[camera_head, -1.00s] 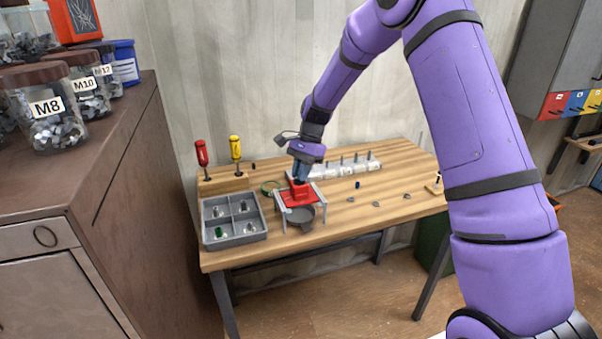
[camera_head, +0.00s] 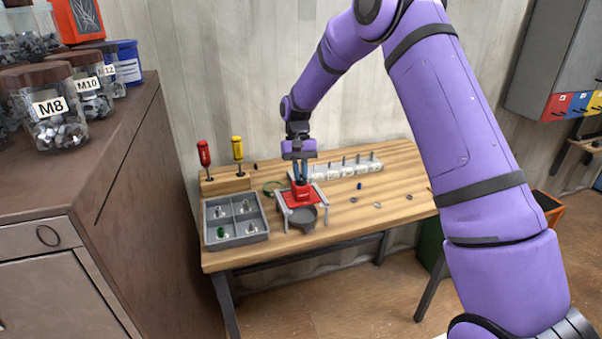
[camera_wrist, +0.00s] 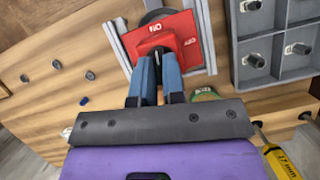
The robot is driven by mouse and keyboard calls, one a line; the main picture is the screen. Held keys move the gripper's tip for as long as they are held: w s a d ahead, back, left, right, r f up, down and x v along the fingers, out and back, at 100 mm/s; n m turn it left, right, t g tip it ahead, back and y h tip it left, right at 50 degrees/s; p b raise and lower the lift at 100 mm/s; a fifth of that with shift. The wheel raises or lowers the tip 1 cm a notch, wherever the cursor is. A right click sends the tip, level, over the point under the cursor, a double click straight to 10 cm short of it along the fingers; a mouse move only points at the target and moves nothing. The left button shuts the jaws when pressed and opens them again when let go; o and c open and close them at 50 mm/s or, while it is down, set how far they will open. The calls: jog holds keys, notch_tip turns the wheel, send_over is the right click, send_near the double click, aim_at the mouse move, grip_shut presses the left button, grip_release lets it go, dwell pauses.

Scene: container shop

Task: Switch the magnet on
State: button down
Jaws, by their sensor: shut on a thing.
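The magnet is a red block with a raised red knob (camera_wrist: 159,43) on a red plate (camera_wrist: 200,57), set on a grey-legged stand on the workbench. In the head view the red knob (camera_head: 301,190) stands near the middle front of the bench. My gripper (camera_wrist: 157,60) comes down on the knob from above, its two blue fingers shut on the knob's sides. The head view also shows my gripper (camera_head: 300,178) upright over the magnet. A dark grey bowl (camera_head: 299,216) sits beneath the plate's front edge.
A grey divided tray (camera_head: 235,240) with fittings stands left of the stand. Red (camera_head: 203,153) and yellow (camera_head: 238,148) screwdrivers stand in a wooden rack behind it. A white row of pegs (camera_head: 345,169) is behind right. Several small nuts lie on the bench's right.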

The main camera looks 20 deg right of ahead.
jog(key=shift+n, duration=0.7)
jog(key=shift+h, duration=0.3)
jog(key=c, duration=1.2)
grip_release()
jog(key=shift+r, duration=0.15)
jog(key=v, duration=1)
jog(key=shift+w+r, duration=0.2)
jog(key=shift+r, duration=0.1)
